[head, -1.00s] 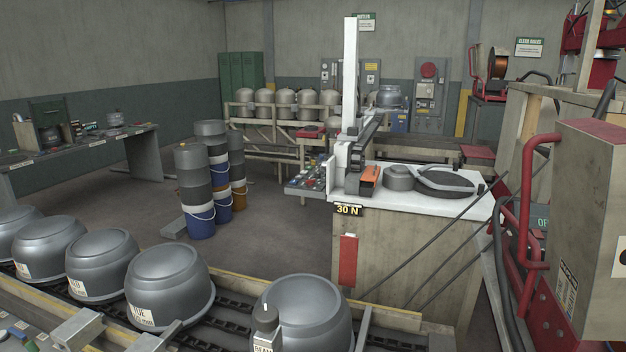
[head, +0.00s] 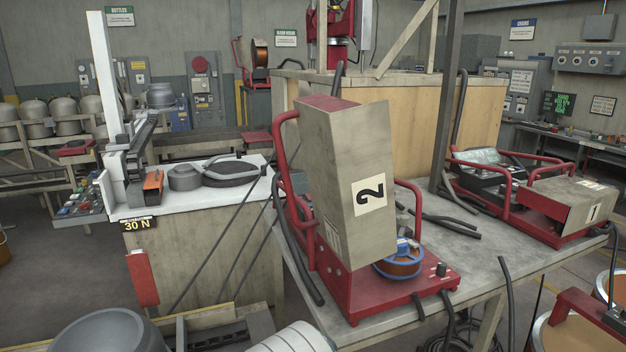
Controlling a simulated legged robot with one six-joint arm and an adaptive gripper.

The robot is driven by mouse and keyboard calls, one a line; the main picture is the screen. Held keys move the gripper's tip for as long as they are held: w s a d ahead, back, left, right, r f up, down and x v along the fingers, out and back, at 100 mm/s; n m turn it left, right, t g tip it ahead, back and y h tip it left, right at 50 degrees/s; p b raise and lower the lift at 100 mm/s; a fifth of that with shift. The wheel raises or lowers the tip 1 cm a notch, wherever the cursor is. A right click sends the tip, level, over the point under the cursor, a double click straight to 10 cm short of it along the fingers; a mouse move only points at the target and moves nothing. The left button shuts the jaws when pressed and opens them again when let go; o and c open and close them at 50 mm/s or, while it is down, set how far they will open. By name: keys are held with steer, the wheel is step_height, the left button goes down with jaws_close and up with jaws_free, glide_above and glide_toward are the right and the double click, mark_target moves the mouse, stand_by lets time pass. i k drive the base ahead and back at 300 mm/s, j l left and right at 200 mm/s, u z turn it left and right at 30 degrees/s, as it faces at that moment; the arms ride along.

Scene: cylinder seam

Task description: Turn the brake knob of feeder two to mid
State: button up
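Feeder two (head: 352,170) stands on the grey table in the head view, right of centre. It has a red base and red side handles. Its beige cover, marked "2", stands steeply raised and tilted. A wire spool with blue rims (head: 398,262) sits low on the base, partly behind the cover. A small black knob (head: 441,269) stands upright on the red base, right of the spool. It looks like the brake knob, but its setting and any scale marks are too small to read. My gripper is not in view.
Feeder one (head: 580,205), with its cover lowered, is further right on the same table (head: 490,268). Black cables lie between the feeders and hang over the front edge. A white-topped bench (head: 225,190) with a "30 N" sign stands to the left.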

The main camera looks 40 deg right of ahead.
mark_target(441, 269)
steer(key=k+l+z, duration=0.15)
steer(key=l+z, duration=0.15)
steer(key=l, duration=0.5)
steer(key=l+z, duration=0.3)
steer(key=l, duration=0.5)
